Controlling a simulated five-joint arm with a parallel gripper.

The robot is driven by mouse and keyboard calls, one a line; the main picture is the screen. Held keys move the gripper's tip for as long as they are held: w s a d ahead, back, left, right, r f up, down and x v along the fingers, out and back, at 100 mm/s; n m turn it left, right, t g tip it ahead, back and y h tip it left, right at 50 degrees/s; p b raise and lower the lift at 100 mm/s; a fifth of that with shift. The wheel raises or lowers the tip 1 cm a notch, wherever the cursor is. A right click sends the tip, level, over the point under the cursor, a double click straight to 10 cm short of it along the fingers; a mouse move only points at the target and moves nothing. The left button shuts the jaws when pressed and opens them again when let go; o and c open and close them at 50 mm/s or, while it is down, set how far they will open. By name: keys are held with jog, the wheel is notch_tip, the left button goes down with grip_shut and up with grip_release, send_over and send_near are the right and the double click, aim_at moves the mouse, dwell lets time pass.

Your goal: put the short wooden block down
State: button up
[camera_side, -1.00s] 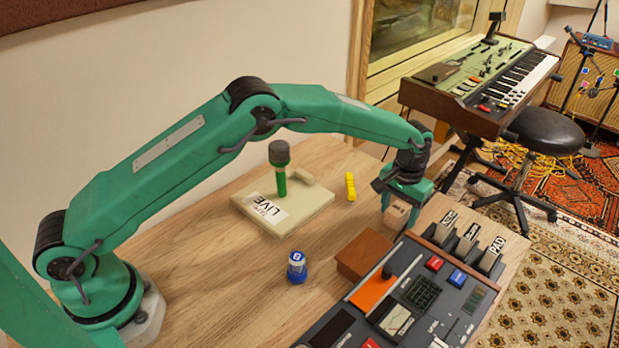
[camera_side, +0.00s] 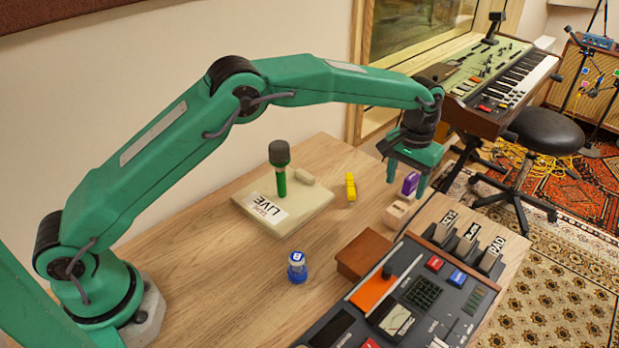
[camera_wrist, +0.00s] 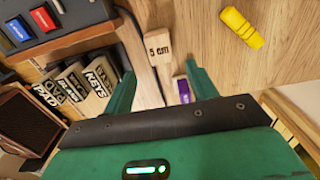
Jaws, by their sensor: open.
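The short wooden block (camera_side: 396,213) stands on the table beside the mixing desk, a pale block. In the wrist view the block (camera_wrist: 158,47) shows the label "5 CM" on its top. My gripper (camera_side: 406,190) is open and empty above the block, its fingers apart from it. In the wrist view my gripper's fingertips (camera_wrist: 160,68) are spread to either side, with the block's lower part between and beyond them.
A purple object (camera_side: 410,183) stands just behind the block, close to my fingers. A yellow piece (camera_side: 350,187) stands to the left. The dark mixing desk (camera_side: 425,290) and labelled blocks (camera_side: 467,240) lie to the right.

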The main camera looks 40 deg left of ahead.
notch_tip(320, 180, up, 3)
jog(key=shift+r, duration=0.15)
dwell(0.7)
jog(key=s+a+r+t, duration=0.3)
jog(key=s+a+r, duration=1.1)
jog(key=s+r, duration=0.15)
jog(key=s+a+f+t, duration=0.1)
jog(key=s+a, duration=0.3)
jog(key=s, duration=0.6)
jog(key=s+a+f+t, duration=0.1)
jog(key=s+a, duration=0.3)
jog(key=s, duration=0.6)
jog(key=shift+f+t, duration=0.3)
jog(key=shift+f, duration=0.6)
